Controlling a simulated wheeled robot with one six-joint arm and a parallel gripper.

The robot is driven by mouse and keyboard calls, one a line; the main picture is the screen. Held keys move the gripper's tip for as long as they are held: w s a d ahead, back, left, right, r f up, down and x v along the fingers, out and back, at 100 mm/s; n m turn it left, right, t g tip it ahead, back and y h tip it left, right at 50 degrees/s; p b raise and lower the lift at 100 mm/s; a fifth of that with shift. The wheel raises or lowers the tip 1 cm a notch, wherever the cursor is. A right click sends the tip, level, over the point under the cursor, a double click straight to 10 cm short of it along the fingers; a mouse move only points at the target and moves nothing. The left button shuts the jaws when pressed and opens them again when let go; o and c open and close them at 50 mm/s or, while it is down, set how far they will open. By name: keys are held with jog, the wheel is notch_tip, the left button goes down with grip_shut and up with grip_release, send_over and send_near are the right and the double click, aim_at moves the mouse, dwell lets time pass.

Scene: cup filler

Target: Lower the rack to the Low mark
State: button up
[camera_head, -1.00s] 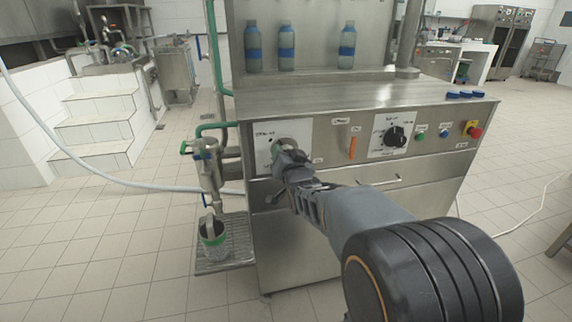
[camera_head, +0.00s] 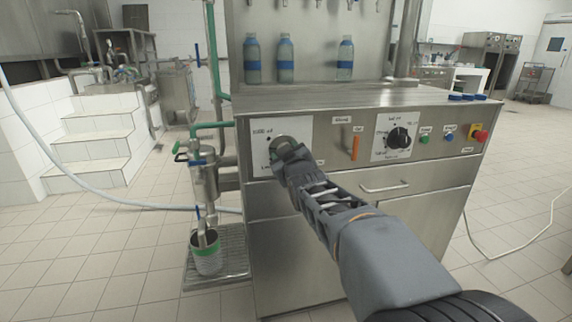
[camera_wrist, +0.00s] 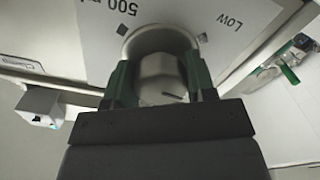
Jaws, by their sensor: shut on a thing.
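A grey metal knob (camera_wrist: 163,65) sits on a white dial plate (camera_wrist: 225,20) on the machine's front. My gripper (camera_wrist: 160,85) is shut on the knob, one green-padded finger on each side. A short dark line shows on the knob's near face; I cannot tell which mark it points to. In the head view, my gripper (camera_head: 287,155) covers part of the knob (camera_head: 279,142) and of the plate (camera_head: 262,128). Several blue-banded bottles (camera_head: 286,58) stand upright on the machine.
An orange lever (camera_head: 355,147), a black selector knob (camera_head: 398,137) and coloured buttons (camera_head: 449,136) lie right of the dial. A drawer handle (camera_head: 384,188) is below. A green-banded bucket (camera_head: 207,255) stands on a grate to the left. Open tiled floor surrounds the machine.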

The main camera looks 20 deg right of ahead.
jog(key=n+b, duration=0.1)
jog(key=n, duration=0.2)
jog(key=shift+f+b, duration=0.15)
jog(key=shift+b, duration=0.15)
jog(key=n, duration=0.2)
jog(key=shift+n, duration=0.3)
jog(key=n, duration=0.6)
jog(key=shift+d+r, duration=0.1)
jog(key=shift+r, duration=0.15)
jog(key=shift+n, duration=0.5)
jog(key=o, duration=0.9)
